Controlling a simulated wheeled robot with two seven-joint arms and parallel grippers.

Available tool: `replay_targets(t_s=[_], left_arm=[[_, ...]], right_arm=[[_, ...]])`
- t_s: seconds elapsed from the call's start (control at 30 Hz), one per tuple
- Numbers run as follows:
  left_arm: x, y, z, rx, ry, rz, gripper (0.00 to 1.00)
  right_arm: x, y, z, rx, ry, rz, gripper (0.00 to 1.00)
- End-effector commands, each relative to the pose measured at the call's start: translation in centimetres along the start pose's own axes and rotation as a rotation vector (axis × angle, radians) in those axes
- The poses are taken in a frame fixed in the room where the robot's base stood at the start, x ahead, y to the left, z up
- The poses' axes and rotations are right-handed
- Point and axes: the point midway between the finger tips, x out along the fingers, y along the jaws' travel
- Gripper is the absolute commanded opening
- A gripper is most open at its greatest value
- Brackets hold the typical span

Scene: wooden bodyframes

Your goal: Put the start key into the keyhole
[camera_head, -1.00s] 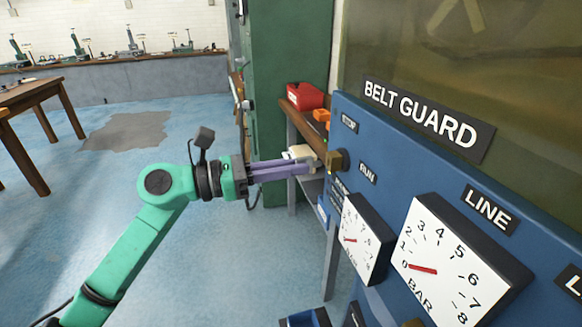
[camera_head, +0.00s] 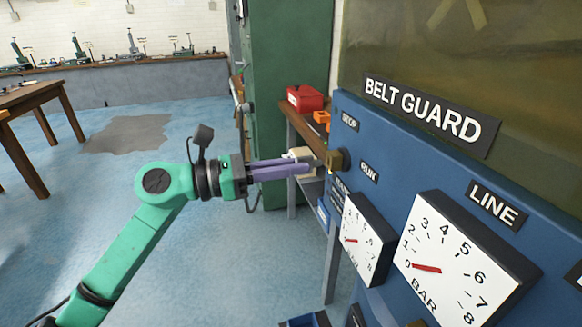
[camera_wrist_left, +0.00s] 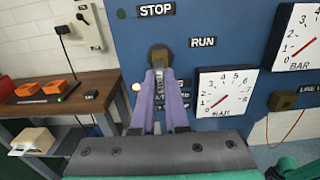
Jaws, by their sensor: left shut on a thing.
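My left gripper (camera_head: 311,167), with purple fingers, reaches in from the left to the blue panel. It is shut on the start key, a small brass-coloured piece (camera_head: 333,161) at the panel face. The dark keyhole fitting (camera_head: 344,159) sits between the STOP label (camera_head: 349,122) and the RUN label (camera_head: 369,171). The key's shaft and the keyhole opening are hidden, so I cannot tell how deep the key is. My right gripper is out of view.
Two white gauges (camera_head: 459,265) (camera_head: 364,240) stand out from the panel below and right of the fitting. A wooden shelf unit (camera_wrist_left: 95,88) with orange bins (camera_wrist_left: 55,87) is left of the panel. A green cabinet (camera_head: 290,60) stands behind. Open floor lies left.

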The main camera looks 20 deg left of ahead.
Motion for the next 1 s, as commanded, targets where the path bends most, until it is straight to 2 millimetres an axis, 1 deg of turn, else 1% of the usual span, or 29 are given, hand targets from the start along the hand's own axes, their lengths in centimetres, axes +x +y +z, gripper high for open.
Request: replay_targets(t_s=[0.17,1.0], left_arm=[[0.1,0.0,0.1,0.000,-0.001,0.000,0.00],[2.3,0.0,0.1,0.000,-0.002,0.000,0.00]], right_arm=[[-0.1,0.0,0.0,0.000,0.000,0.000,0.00],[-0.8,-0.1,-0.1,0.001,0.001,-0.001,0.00]])
